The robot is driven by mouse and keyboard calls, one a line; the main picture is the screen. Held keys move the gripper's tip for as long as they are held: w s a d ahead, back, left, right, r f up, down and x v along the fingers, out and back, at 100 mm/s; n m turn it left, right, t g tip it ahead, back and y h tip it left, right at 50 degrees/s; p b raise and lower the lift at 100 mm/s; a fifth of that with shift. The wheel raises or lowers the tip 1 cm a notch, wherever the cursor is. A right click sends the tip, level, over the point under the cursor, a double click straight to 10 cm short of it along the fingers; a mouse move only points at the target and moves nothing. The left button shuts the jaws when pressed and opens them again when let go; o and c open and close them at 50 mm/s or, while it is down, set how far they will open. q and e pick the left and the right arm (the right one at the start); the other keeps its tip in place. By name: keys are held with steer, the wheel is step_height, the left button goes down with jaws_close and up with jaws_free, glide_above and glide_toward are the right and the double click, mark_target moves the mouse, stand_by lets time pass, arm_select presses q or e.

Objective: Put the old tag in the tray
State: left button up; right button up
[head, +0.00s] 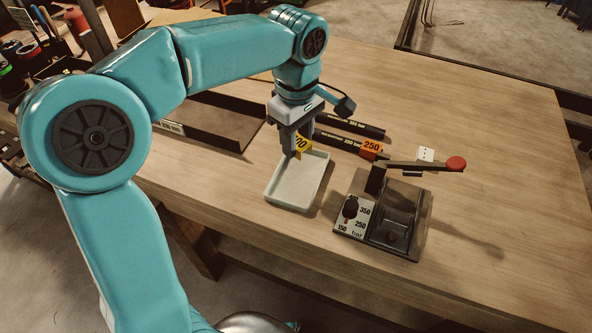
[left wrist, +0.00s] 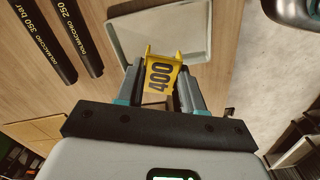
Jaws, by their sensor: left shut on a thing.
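My left gripper (head: 291,152) is shut on a yellow tag (head: 302,146) marked 400. In the left wrist view the tag (left wrist: 161,77) sits between the two fingers, with its number facing the camera. The white tray (head: 306,187) lies on the bench just below and in front of the gripper. The tag is held over the tray's far left part, and I cannot tell its exact height. The tray (left wrist: 196,20) also shows behind the tag in the left wrist view. My right gripper is not in view.
A crimper (head: 383,215) with a red-knobbed lever (head: 455,163) and a pressure dial (head: 350,208) stands right of the tray. Two black hoses (left wrist: 30,35) lie behind, one near an orange 250 tag (head: 372,147). A dark open box (head: 215,122) is at left. The bench's right side is clear.

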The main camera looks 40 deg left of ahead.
arm_select(q)
glide_above(298, 177)
step_height(298, 177, down, 4)
steer(key=shift+w+f, duration=0.1)
step_height(298, 177, down, 4)
steer(key=shift+a+r, duration=0.1)
steer(key=shift+r, duration=0.15)
steer(key=shift+f, duration=0.35)
steer(key=shift+f+b, duration=0.1)
steer(key=shift+b, duration=0.3)
steer(key=o, duration=1)
